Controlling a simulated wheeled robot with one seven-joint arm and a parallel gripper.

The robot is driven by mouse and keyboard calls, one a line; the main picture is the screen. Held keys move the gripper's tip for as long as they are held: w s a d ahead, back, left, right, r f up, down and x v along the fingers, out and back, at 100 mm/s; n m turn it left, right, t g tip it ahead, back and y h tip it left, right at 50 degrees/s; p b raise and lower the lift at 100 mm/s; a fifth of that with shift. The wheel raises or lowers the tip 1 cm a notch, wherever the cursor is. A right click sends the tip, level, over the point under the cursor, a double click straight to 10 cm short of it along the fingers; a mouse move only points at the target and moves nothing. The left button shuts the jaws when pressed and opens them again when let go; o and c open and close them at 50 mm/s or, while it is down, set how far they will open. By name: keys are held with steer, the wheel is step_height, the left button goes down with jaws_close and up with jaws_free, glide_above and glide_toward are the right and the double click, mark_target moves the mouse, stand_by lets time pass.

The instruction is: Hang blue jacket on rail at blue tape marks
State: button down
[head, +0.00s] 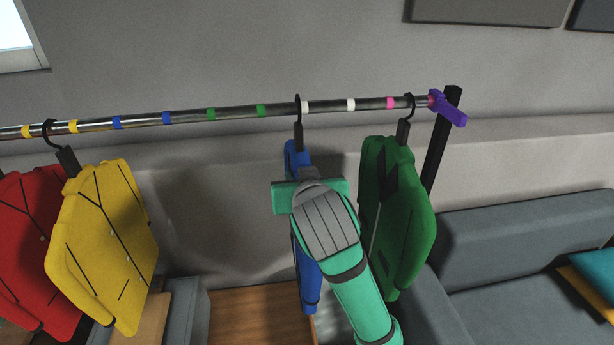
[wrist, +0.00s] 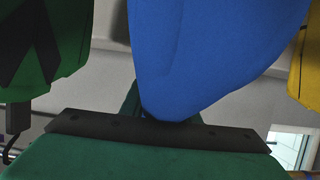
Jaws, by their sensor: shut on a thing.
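The blue jacket (head: 307,285) hangs upright from a dark hanger, mostly hidden behind my arm. Its hook (head: 298,105) meets the rail (head: 230,112) in the picture, just left of a white tape mark; I cannot tell whether the rail bears it. My gripper (head: 308,180) is shut on the upper part of the blue jacket or its hanger. The fingertips are hidden. In the wrist view the blue jacket (wrist: 205,50) fills the middle, above my gripper (wrist: 160,118). The two blue tape marks (head: 116,122) and (head: 167,118) are left of the jacket, with bare rail between them.
A yellow jacket (head: 105,235) hangs at the yellow marks, with a red jacket (head: 28,250) beyond it. A green jacket (head: 405,225) hangs close right of my arm, near the purple rail end (head: 447,108). Between yellow and blue jackets the space is free. A grey sofa (head: 520,235) stands right.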

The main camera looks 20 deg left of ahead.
steer(key=s+a, duration=0.8)
steer(key=a, duration=0.4)
steer(key=s+a, duration=0.8)
steer(key=a, duration=0.3)
steer(key=shift+a, duration=0.4)
stand_by(3.2)
steer(key=shift+f, duration=0.2)
stand_by(0.4)
steer(key=c, duration=1.3)
jaws_free()
steer(key=shift+s, duration=0.15)
